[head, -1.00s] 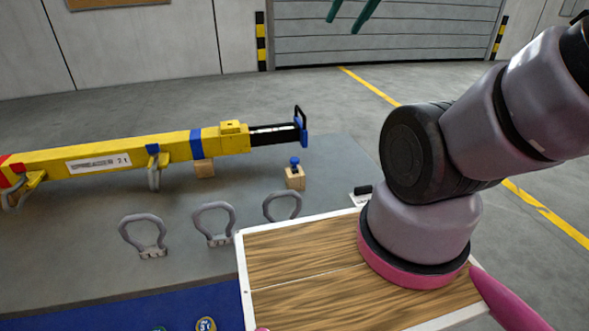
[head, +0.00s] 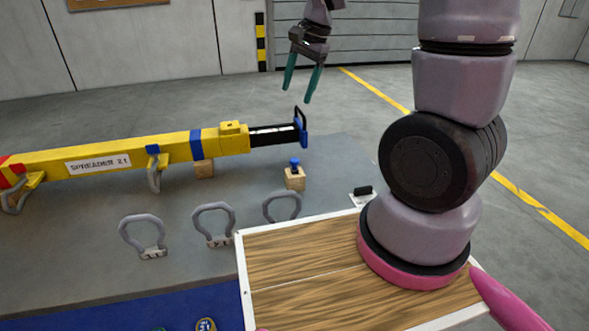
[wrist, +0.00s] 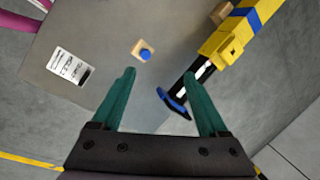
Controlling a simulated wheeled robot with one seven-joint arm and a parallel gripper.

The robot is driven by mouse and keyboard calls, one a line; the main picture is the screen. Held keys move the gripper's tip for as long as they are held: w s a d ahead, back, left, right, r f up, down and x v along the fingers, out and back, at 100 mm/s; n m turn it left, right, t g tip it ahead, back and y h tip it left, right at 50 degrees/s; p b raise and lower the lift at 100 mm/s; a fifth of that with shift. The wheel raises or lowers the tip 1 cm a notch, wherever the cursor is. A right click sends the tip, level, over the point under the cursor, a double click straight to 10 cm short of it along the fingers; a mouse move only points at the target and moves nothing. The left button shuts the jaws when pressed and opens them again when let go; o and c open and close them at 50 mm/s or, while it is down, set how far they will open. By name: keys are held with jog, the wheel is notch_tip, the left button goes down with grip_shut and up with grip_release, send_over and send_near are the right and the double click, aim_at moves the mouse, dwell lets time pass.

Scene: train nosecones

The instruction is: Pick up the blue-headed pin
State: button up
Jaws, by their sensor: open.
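The blue-headed pin (head: 295,163) stands upright in a small wooden block (head: 295,179) on the grey table. In the wrist view the pin's blue head (wrist: 145,54) shows from above on its block, beyond the tip of the left finger. My gripper (head: 298,94) is open and empty, with two green fingers pointing down, above and behind the end of the yellow spreader beam. In the wrist view the open fingers (wrist: 160,74) have the beam's blue end bracket between them in the picture, below them in depth. The pin's shaft is mostly hidden by the block.
The yellow spreader beam (head: 120,154) lies along the table, its black end and blue bracket (head: 302,131) near the pin. Several grey shackles (head: 213,224) stand in front. A black item on a white label (head: 363,191) lies right of the pin. Open table surrounds the block.

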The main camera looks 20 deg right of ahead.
aim_at(294, 159)
jog(key=w+f+m+h, duration=0.1)
jog(key=f, duration=0.7)
jog(key=w+f+m+g+h, duration=0.1)
jog(key=f, duration=0.7)
jog(key=w+f+m, duration=0.1)
jog(key=f, duration=0.8)
jog(key=shift+w+g+h, duration=0.2)
jog(key=shift+g+h, duration=0.1)
jog(key=shift+h, duration=0.1)
grip_shut()
jog(key=shift+r, duration=0.1)
